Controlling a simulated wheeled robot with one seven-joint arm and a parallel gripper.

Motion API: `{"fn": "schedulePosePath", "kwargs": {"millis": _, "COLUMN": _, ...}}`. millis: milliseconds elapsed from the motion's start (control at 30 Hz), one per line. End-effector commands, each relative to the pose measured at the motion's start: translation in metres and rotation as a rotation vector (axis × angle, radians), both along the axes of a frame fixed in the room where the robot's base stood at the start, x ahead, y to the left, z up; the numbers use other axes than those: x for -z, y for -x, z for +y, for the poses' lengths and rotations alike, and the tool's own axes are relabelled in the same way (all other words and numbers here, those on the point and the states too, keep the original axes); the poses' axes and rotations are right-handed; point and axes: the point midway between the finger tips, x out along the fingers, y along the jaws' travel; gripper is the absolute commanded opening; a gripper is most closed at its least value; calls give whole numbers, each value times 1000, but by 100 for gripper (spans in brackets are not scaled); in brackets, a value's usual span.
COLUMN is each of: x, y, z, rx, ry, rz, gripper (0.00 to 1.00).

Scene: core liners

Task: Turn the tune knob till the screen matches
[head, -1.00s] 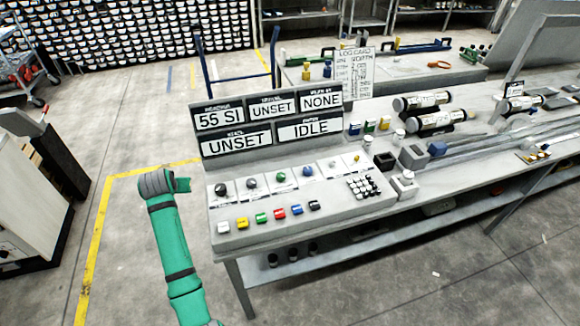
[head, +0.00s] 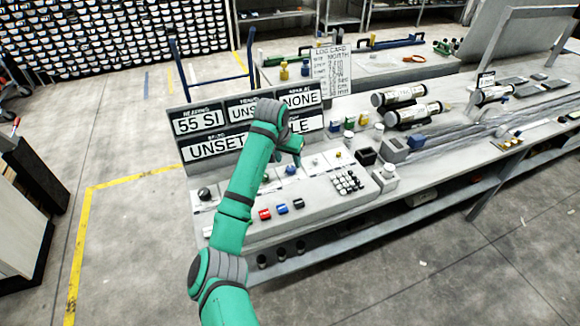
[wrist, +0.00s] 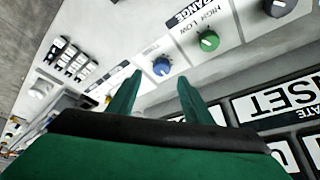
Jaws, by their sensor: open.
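The console (head: 345,205) has a row of knobs. A blue knob (wrist: 161,66) shows in the wrist view just beyond and between the fingertips of my gripper (wrist: 157,82), which is open and apart from it. Its label is too small to read surely. In the head view the screen panel (head: 197,122) reads 55 SI, NONE and UNSET; my arm hides part of the other screens. My gripper (head: 296,160) hangs over the knob row.
Colored buttons (head: 282,209) and a keypad (head: 348,182) are on the console near my arm. A log card (head: 332,70) stands behind the screens. Dark cylinders (head: 399,94) and blocks lie to the right on the bench.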

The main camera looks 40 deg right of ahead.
Motion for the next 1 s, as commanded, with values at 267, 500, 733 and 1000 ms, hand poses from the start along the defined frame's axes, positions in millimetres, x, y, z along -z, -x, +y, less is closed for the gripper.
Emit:
{"fn": "schedulePosePath", "kwargs": {"millis": 267, "x": 41, "y": -10, "z": -13, "rx": -3, "ry": -1, "rz": 0, "gripper": 46}}
{"fn": "schedulePosePath", "kwargs": {"millis": 500, "x": 56, "y": -14, "z": -17, "rx": -5, "ry": 0, "rz": -2, "gripper": 46}}
{"fn": "schedulePosePath", "kwargs": {"millis": 733, "x": 57, "y": -15, "z": -17, "rx": -5, "ry": 1, "rz": -2, "gripper": 46}}
{"fn": "schedulePosePath", "kwargs": {"millis": 1000, "x": 57, "y": -15, "z": -17, "rx": -5, "ry": 1, "rz": -2, "gripper": 5}}
